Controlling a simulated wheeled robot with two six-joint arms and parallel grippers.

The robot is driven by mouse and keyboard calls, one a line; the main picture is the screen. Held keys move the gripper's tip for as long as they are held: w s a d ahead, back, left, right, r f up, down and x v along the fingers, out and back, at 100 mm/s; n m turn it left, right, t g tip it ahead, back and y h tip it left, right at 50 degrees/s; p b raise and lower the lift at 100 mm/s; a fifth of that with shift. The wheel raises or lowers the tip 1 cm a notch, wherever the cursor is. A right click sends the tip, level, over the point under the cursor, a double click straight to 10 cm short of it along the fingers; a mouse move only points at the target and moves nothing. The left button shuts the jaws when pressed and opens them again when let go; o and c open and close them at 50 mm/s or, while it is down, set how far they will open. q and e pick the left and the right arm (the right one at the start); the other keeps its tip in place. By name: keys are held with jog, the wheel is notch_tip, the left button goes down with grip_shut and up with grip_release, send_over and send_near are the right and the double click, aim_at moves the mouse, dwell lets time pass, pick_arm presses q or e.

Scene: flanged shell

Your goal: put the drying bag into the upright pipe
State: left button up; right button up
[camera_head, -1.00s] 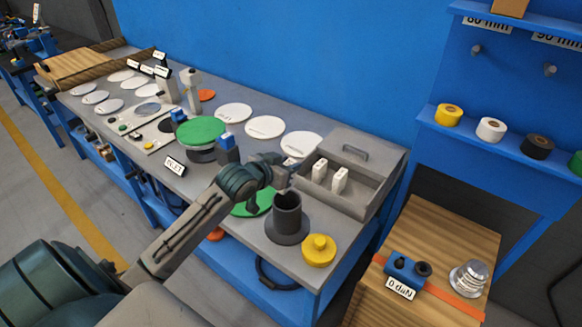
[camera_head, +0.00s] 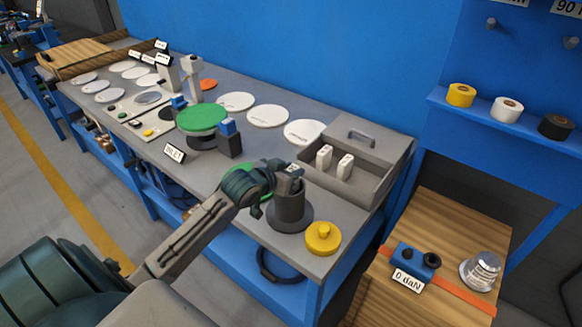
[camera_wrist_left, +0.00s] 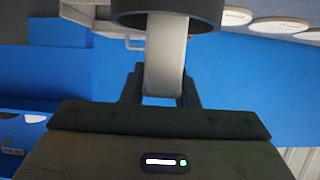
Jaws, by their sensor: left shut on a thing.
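My left gripper (camera_head: 290,176) is above the dark grey upright pipe (camera_head: 291,208), which stands on a round flange near the table's front right corner. In the left wrist view the gripper (camera_wrist_left: 163,88) is shut on a pale drying bag (camera_wrist_left: 165,58). The bag's far end overlaps the pipe's dark round mouth (camera_wrist_left: 125,20); I cannot tell whether it is inside the rim. In the head view the gripper hides the held bag and the pipe's mouth. My right gripper is not in view.
A grey bin (camera_head: 371,190) with two white bags (camera_head: 345,166) stands right of the pipe. A yellow knobbed cap (camera_head: 323,238) lies close by at the table edge. A green disc (camera_head: 202,117) on a stand and a dark blue-topped block (camera_head: 229,140) are to the left.

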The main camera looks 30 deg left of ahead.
pick_arm(q)
jog(key=shift+f, duration=0.15)
jog(key=o, duration=1.1)
jog(key=d+v, duration=0.1)
jog(key=v, duration=0.9)
jog(key=shift+s+a+b, duration=0.4)
jog(key=shift+a, duration=0.05)
